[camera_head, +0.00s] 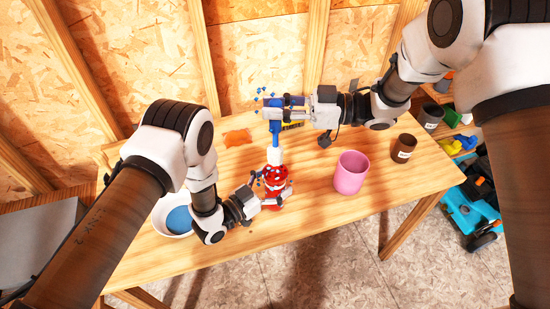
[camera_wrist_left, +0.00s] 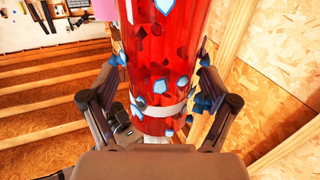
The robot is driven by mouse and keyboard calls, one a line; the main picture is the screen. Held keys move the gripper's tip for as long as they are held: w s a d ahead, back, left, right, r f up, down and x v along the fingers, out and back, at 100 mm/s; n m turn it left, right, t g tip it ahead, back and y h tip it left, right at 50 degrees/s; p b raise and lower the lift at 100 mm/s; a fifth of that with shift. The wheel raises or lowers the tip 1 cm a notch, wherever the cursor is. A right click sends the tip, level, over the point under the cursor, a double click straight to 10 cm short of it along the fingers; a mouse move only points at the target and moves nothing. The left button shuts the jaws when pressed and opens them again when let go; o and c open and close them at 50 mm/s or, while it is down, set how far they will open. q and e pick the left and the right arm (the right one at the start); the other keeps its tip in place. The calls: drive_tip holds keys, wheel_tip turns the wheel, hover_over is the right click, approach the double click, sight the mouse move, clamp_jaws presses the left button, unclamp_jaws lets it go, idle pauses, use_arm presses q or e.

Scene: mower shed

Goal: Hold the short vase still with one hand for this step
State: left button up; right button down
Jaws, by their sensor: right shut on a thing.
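The short vase (camera_head: 272,177) appears to be the red one with dark and pale blue flecks, standing near the front middle of the table. My left gripper (camera_head: 269,194) is at its lower body, with its fingers apart. In the left wrist view the vase (camera_wrist_left: 160,75) stands between the two fingers (camera_wrist_left: 160,85), one on each side; I cannot tell whether both touch it. My right gripper (camera_head: 276,107) is shut on a blue tool (camera_head: 276,130) above the vase. The tool's white lower part (camera_head: 275,156) is over the vase top; contact is unclear.
A pink cup (camera_head: 351,173) and a brown cup (camera_head: 403,148) stand right of the vase. A white bowl with blue inside (camera_head: 180,220) is at left. An orange cloth-like piece (camera_head: 237,138) lies behind. The table (camera_head: 310,205) is clear between vase and pink cup.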

use_arm(q)
drive_tip(key=v, duration=1.2)
drive_tip(key=shift+s+f, duration=0.1)
